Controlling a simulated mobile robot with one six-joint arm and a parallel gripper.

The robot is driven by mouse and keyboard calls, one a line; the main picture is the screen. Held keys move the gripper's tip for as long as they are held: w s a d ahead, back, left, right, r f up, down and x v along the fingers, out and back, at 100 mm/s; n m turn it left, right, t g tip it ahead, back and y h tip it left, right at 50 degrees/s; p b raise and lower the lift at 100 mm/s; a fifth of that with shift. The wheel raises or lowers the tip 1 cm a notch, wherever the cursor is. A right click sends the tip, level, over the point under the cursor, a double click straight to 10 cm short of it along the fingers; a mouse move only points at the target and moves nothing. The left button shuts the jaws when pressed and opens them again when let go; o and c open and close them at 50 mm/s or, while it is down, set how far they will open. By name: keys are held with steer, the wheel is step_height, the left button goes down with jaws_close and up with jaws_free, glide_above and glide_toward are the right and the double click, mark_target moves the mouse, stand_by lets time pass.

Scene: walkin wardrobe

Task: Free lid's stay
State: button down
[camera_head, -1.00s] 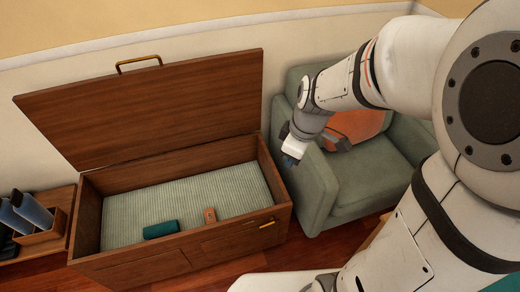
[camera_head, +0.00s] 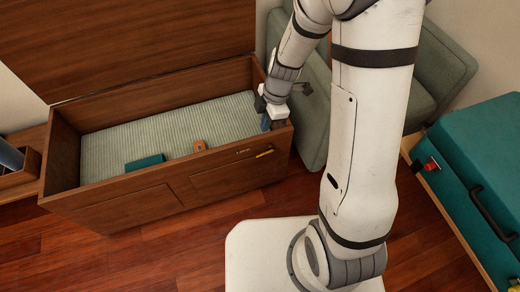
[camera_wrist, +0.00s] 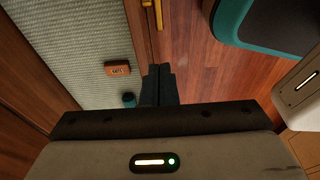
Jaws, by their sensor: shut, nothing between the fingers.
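The wooden chest (camera_head: 60,170) stands with its lid (camera_head: 130,40) raised and leaning back. No part that I can surely call the stay shows. A small brass bar (camera_head: 264,153) is on the chest's front near the right end, and it also shows at the top of the wrist view (camera_wrist: 151,12). My gripper (camera_head: 266,122) is at the chest's right end, near its front corner, apart from the brass bar. In the wrist view its dark fingers (camera_wrist: 158,84) are together and empty, over the chest's front edge. Contact with the chest cannot be told.
Inside the chest, a teal roll (camera_head: 145,162) and an orange block (camera_head: 200,146) lie on the striped lining (camera_head: 120,130). A green armchair (camera_head: 440,75) stands close to the right. A teal case (camera_head: 480,170) is at the far right. The floor (camera_head: 150,255) in front is clear.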

steer(key=b, duration=0.5)
glide_toward(259, 156)
steer(key=x, duration=0.5)
steer(key=shift+a, duration=0.25)
steer(key=shift+w+d+f, duration=0.1)
steer(key=shift+f, duration=0.5)
steer(key=shift+r, duration=0.1)
steer(key=shift+a+f+h+p, duration=0.3)
steer(key=shift+h+p, duration=0.4)
steer(key=shift+p, duration=0.3)
